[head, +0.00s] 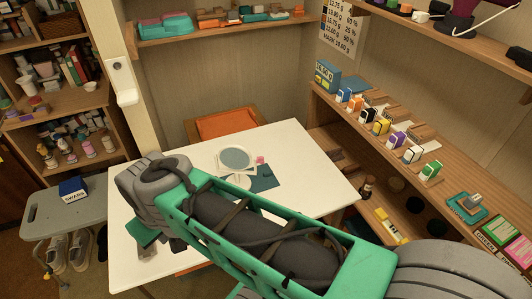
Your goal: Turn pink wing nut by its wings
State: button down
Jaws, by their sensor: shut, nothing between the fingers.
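A small pink piece (260,160), likely the pink wing nut, sits on the white table beside a round grey-topped object (236,159). It is too small to make out its wings. My arm reaches across the front of the table, and its end bends down at the table's left side. My gripper (150,251) shows only in part there, low and left of the pink piece and well apart from it. It is shut and empty. My forearm hides part of the gripper and the table's near middle.
The white table (295,150) has free room at its back and right. A dark teal sheet (263,180) lies near the pink piece. An orange chair (222,125) stands behind. A grey stool (50,215) is left, and a loaded shelf (450,180) is right.

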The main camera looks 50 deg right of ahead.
aim_at(260, 160)
jog(key=k, duration=0.4)
jog(key=z, duration=0.85)
jog(key=i, duration=0.8)
jog(key=u, duration=1.85)
